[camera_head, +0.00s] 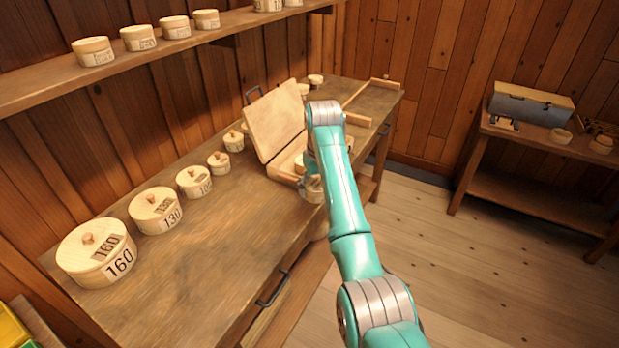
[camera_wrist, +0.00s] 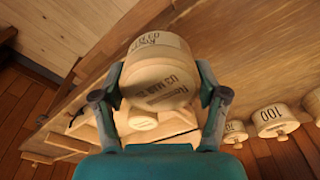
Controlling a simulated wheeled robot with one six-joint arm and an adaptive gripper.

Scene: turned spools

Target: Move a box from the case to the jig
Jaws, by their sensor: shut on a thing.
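My gripper (camera_wrist: 158,88) is shut on a round pale wooden box (camera_wrist: 160,68), with a finger on each side. In the head view the held box (camera_head: 312,190) is partly behind my arm, by the front of the case. The open wooden case (camera_head: 272,120) stands on the bench with its lid raised; my arm hides part of its inside. A low wooden frame with rails (camera_head: 358,119) lies at the bench's far end; I cannot tell whether it is the jig.
Several round lidded boxes, including one marked 160 (camera_head: 97,254) and one marked 130 (camera_head: 156,211), line the back of the bench (camera_head: 215,255). A shelf (camera_head: 40,97) with more boxes runs above. A side table (camera_head: 530,135) carries a grey-blue chest (camera_head: 530,106).

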